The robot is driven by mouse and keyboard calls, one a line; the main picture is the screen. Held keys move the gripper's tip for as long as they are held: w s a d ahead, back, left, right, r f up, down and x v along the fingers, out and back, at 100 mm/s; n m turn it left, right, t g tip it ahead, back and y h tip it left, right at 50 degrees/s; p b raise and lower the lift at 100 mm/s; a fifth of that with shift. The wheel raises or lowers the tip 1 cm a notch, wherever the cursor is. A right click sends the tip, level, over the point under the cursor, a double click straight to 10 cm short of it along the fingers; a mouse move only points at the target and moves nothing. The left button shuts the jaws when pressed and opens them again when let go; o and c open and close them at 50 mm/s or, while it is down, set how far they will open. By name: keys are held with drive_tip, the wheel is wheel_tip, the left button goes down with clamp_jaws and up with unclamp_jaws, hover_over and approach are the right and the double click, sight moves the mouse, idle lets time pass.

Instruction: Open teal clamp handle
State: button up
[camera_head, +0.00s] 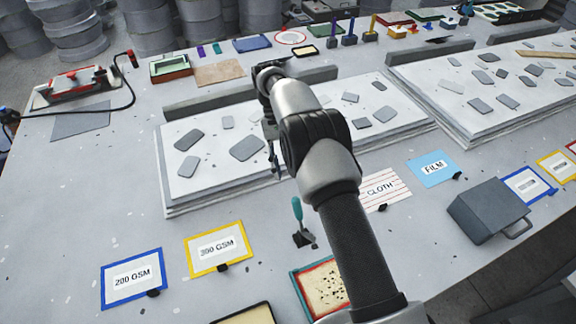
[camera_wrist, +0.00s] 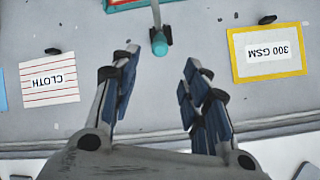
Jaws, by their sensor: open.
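The teal clamp handle (camera_head: 297,209) stands upright on a small dark clamp base (camera_head: 303,240) on the grey bench, in front of the near mould. In the wrist view the handle (camera_wrist: 159,44) shows end-on near the top centre, with its metal bar running up the picture. My gripper (camera_wrist: 160,62) is open and empty, its two blue-padded fingers spread either side of the handle's line. The handle appears just beyond the fingertips, not between them. In the head view my gripper (camera_head: 274,165) hangs over the mould's front part, behind the handle, partly hidden by my arm.
The white mould (camera_head: 190,200) with grey patches lies behind the handle. Flat labelled cards lie around it: 300 GSM (camera_head: 217,247), 200 GSM (camera_head: 133,279) and CLOTH (camera_head: 385,191). A red-and-teal-edged tray (camera_head: 322,287) is close in front. A grey box (camera_head: 488,212) stands at right.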

drive_tip(key=shift+d, duration=0.1)
drive_tip(key=shift+c, duration=1.3)
drive_tip(key=m+y, duration=0.1)
drive_tip(key=d+m+y+p, duration=0.1)
drive_tip(key=m, duration=0.1)
drive_tip(key=shift+s+r, duration=0.15)
drive_tip(key=shift+s, duration=0.05)
drive_tip(key=shift+c, duration=1.3)
drive_tip(key=s+d+m+t+y, duration=0.1)
drive_tip(key=m, duration=0.3)
drive_tip(key=s+d+r+m+t+y+p, duration=0.1)
drive_tip(key=m, duration=0.3)
drive_tip(key=s+d+m+y+p, duration=0.1)
drive_tip(key=m+y, duration=0.1)
drive_tip(key=m, duration=0.1)
drive_tip(key=shift+s+d+r+m+t, duration=0.2)
drive_tip(key=shift+s+d+m+t, duration=0.15)
drive_tip(key=shift+m+t, duration=0.05)
clamp_jaws()
drive_tip(key=s+d+r+m+t+p, duration=0.15)
drive_tip(key=s+d+m+t, duration=0.25)
drive_tip(key=s+d+m, duration=0.65)
drive_tip(key=m+b, duration=0.3)
drive_tip(key=b, duration=0.1)
hover_over(302, 218)
drive_tip(key=d, duration=0.2)
drive_tip(key=shift+n, duration=0.25)
drive_tip(key=shift+s+f, duration=0.15)
drive_tip(key=shift+f, duration=5.7)
